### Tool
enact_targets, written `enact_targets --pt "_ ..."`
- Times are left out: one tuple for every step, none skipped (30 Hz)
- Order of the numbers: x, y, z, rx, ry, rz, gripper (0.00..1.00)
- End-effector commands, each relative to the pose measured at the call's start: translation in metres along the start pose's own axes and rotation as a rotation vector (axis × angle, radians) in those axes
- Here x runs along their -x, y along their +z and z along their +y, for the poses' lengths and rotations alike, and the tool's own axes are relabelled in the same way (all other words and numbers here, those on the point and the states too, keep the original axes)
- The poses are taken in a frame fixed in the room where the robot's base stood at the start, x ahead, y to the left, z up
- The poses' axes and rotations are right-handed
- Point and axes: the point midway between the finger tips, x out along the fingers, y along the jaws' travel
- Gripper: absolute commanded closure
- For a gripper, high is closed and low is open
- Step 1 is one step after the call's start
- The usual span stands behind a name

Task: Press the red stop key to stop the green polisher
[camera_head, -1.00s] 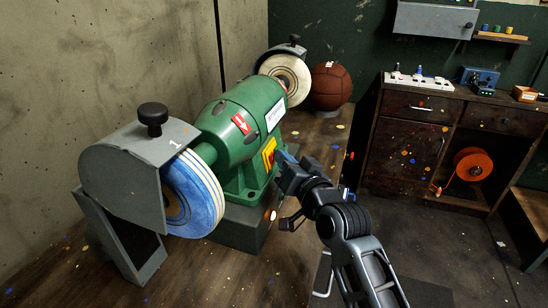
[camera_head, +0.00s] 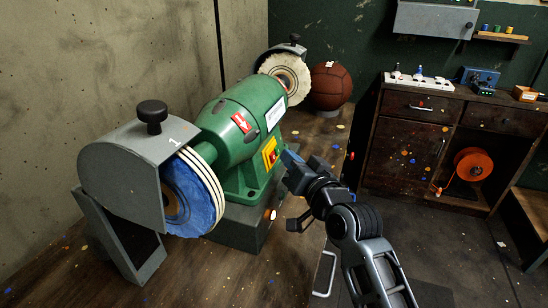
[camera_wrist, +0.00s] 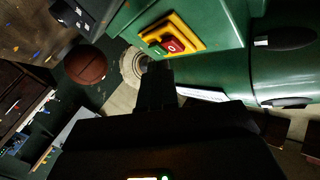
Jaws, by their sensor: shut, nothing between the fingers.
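The green polisher (camera_head: 240,125) stands on a grey base on the wooden bench, with a blue-stained wheel (camera_head: 188,197) at its near end and a pale wheel (camera_head: 287,78) at its far end. A yellow switch plate (camera_head: 269,152) sits on its side. In the wrist view, the plate (camera_wrist: 187,36) carries a red stop key (camera_wrist: 172,46) marked O, beside a green key (camera_wrist: 155,49) marked I. My gripper (camera_head: 287,156) is shut and empty, to the right of the plate and apart from it. In the wrist view its fingertips (camera_wrist: 157,66) show just below the keys.
A brown leather ball (camera_head: 331,86) rests behind the polisher; it also shows in the wrist view (camera_wrist: 85,65). A grey guard (camera_head: 125,165) covers the near wheel. A dark cabinet (camera_head: 405,140) stands at the right. Floor between bench and cabinet is partly clear.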

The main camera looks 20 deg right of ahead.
Motion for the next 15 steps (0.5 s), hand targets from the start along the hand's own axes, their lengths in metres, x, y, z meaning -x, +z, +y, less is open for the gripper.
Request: enact_targets --pt "0.000 0.000 0.000 0.000 0.000 0.000 1.00" --pt "0.000 0.000 0.000 0.000 0.000 0.000 1.00" --pt "0.000 0.000 0.000 0.000 0.000 0.000 1.00" --pt "0.001 -0.001 0.001 0.000 0.000 0.000 1.00" --pt "0.001 -0.001 0.002 0.000 0.001 0.001 1.00" --pt "0.003 -0.002 0.003 -0.001 0.001 0.001 1.00" --pt "0.005 -0.003 0.004 -0.001 0.001 0.001 1.00" --pt "0.007 -0.005 0.006 -0.002 0.001 0.002 1.00" --pt "0.009 -0.007 0.008 -0.002 0.001 0.002 1.00" --pt "0.011 -0.008 0.009 -0.001 0.002 0.002 1.00" --pt "0.013 -0.009 0.011 -0.001 0.002 0.002 1.00" --pt "0.016 -0.011 0.013 -0.002 0.002 0.002 1.00" --pt "0.018 -0.013 0.014 -0.001 0.002 0.002 1.00" --pt "0.020 -0.014 0.015 -0.001 0.002 0.002 1.00" --pt "0.022 -0.015 0.017 -0.001 0.002 0.002 1.00"
